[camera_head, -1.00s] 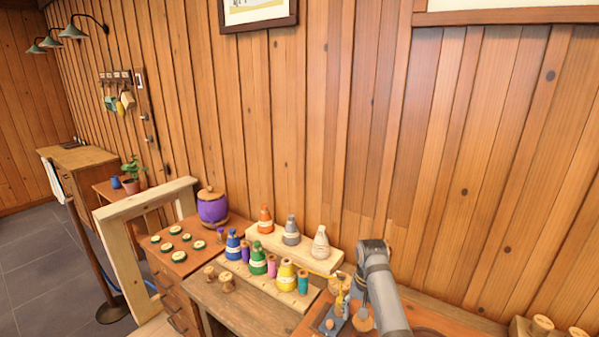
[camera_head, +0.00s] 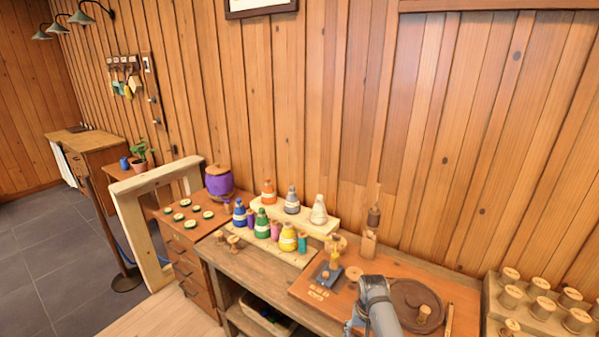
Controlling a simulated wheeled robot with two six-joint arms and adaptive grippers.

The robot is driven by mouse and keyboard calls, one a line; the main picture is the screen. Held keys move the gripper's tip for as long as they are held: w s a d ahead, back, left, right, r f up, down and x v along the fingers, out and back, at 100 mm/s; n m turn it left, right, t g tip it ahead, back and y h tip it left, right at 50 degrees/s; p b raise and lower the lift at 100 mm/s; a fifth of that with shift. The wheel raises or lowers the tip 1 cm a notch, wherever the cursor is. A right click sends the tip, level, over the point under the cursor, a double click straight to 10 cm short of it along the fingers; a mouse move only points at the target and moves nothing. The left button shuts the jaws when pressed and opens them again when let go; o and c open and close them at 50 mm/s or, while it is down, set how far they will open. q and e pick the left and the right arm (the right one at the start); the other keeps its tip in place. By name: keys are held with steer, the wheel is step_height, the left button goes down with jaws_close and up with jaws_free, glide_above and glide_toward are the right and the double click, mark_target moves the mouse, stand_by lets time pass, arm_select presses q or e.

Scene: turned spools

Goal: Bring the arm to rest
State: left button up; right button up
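One of my grey arms shows at the bottom edge of the head view, right of centre, in front of the bench. Only its links and a bent joint show; its gripper is not in view. I cannot see whether it holds anything. My other arm and its gripper are also out of view. The bench (camera_head: 250,262) has a reddish work board (camera_head: 445,293) on its right part, partly covered by my arm.
Coloured thread cones, such as a yellow cone (camera_head: 288,239), stand on a pale stepped rack (camera_head: 327,230). A round brown disc (camera_head: 413,303) lies right of my arm. A block with wooden spools (camera_head: 490,290) is at far right. A wooden frame (camera_head: 135,215) stands left.

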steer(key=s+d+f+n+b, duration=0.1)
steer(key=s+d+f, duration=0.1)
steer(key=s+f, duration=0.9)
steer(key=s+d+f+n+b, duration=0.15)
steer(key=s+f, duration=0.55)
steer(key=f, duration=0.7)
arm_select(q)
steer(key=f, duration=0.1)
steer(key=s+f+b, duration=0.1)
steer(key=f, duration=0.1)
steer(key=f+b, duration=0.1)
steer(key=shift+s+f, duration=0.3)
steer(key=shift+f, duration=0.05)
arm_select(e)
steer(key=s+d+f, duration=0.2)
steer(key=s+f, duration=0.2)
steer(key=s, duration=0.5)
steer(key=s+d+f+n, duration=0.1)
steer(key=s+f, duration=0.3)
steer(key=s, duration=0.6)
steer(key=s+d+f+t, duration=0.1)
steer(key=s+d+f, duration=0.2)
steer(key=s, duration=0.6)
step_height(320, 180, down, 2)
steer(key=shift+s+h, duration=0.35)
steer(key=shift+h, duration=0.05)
